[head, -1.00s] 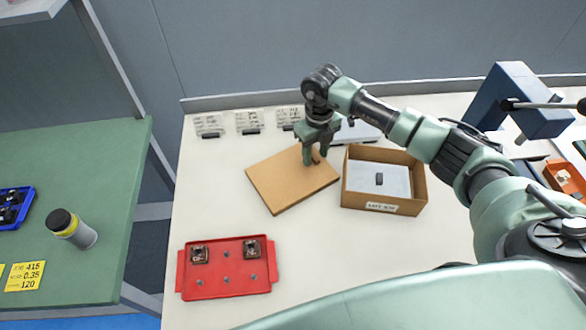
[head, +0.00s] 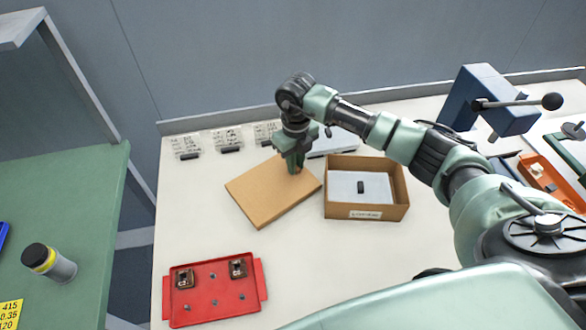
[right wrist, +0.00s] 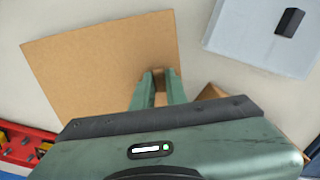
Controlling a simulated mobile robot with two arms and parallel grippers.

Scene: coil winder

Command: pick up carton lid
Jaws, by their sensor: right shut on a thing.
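The carton lid (head: 268,192) is a flat brown cardboard panel to the left of the open carton (head: 366,208) on the white table. My right gripper (head: 294,168) is over the lid's far right part, fingers pointing down, and is shut on it. In the right wrist view the lid (right wrist: 100,65) spreads out beyond the fingers (right wrist: 159,80), which meet a small brown part of it. I cannot tell whether the lid is clear of the table. My left gripper is not in view.
The carton holds a pale sheet with a small dark block (head: 361,187). A red tray (head: 214,290) with several small parts stands at the front left. A blue press (head: 490,105) stands at the right.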

